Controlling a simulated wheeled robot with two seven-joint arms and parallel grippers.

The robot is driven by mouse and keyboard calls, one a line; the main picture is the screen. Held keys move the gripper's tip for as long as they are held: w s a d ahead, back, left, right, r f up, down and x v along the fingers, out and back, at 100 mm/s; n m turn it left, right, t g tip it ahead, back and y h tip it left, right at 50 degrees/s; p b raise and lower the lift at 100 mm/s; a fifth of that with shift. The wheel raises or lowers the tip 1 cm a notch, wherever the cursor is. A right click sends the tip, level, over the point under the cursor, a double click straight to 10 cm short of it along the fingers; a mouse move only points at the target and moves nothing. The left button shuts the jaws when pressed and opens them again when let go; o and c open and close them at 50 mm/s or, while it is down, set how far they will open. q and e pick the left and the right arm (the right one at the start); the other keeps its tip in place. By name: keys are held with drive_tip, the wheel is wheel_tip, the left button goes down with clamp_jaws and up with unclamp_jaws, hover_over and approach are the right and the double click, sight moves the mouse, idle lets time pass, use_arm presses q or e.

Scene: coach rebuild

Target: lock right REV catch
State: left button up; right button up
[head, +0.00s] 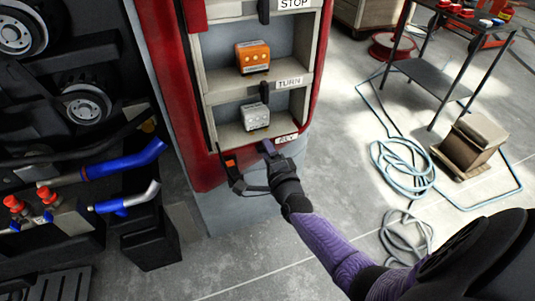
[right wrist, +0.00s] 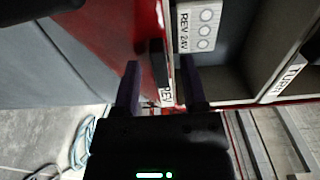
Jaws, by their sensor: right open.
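The REV catch (right wrist: 158,62) is a small black bar on the cabinet's front edge, just above the REV label (right wrist: 167,95) in the right wrist view. In the head view the catch cannot be made out; the label (head: 287,138) shows there. My right gripper (right wrist: 162,88) is open. Its two purple fingers stand either side of the catch and label, with a gap to each; contact cannot be told. In the head view the right gripper (head: 267,148) is at the bay's lower edge. The grey REV 24V module (head: 255,117) sits in the bottom bay. My left gripper is out of view.
An orange module (head: 253,57) sits in the bay above, with the TURN label (head: 289,83) below it. The red cabinet (head: 172,80) stands on a grey base. Blue pipes (head: 130,160) are at left. Hoses (head: 403,165) and a black shelf cart (head: 440,75) are at right.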

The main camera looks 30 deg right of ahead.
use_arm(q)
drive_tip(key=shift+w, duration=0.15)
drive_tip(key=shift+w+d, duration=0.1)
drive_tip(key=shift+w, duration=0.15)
use_arm(e)
clamp_jaws()
